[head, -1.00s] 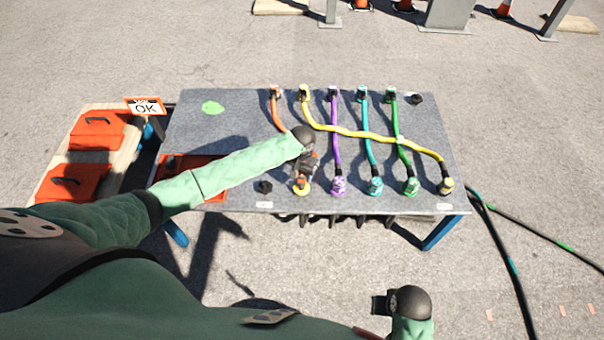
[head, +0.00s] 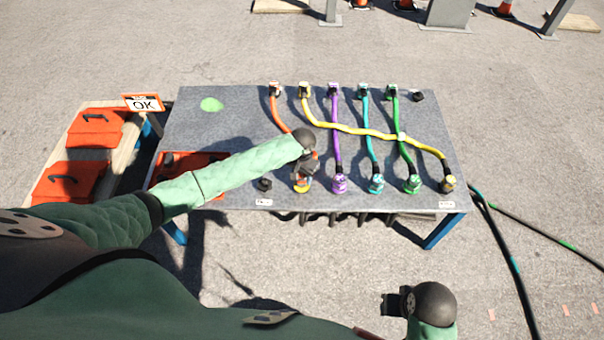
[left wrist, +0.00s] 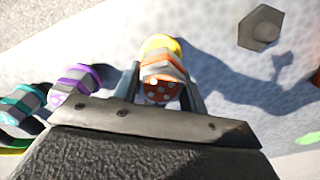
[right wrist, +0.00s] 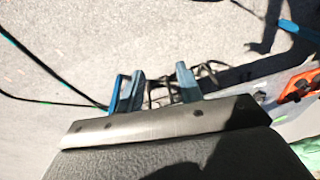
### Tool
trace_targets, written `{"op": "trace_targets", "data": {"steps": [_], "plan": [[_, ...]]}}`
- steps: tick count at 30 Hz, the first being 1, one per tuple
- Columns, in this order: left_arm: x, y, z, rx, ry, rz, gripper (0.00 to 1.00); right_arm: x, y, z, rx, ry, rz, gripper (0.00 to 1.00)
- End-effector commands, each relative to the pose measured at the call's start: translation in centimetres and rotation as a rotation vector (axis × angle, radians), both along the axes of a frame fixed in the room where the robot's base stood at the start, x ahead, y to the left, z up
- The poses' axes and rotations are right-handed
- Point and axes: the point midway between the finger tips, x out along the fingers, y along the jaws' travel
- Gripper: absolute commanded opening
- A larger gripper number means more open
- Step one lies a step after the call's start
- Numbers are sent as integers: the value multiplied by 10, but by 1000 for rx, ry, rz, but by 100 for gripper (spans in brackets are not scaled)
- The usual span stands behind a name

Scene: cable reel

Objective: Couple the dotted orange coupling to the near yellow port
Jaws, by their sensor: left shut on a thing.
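The dotted orange coupling (left wrist: 162,88) is between the fingers of my left gripper (left wrist: 163,92), which is shut on it. Its white-dotted red-orange end faces the left wrist camera. The near yellow port (left wrist: 162,45) is directly beyond the coupling, in line with it; in the head view the port (head: 302,190) shows just below the gripper at the table's front edge. Whether the coupling is fully seated on the port cannot be told. The orange cable (head: 278,115) runs from the far row to my left gripper. My right gripper (right wrist: 157,88) is open and empty, away from the table.
Purple (head: 339,184), teal (head: 376,183) and green (head: 412,184) couplings stand to the right in the near row. A yellow cable (head: 350,131) crosses over the others. A dark, bare port (head: 265,184) is on the left. An orange tray (head: 165,165) lies at the table's left.

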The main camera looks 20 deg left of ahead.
Motion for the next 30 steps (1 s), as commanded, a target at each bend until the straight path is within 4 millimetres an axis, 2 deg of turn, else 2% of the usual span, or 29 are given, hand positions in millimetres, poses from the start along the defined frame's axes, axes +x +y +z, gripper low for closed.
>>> {"op": "trace_targets", "data": {"steps": [8,13,30], "plan": [[1,0,-8,0,0,1,14,-2,-1,7,0,2,0,36],[0,0,-9,0,0,1,14,4,-2,10,-2,-13,-1,36],[0,0,-9,1,0,1,14,2,-1,19,0,-7,-1,36]]}}
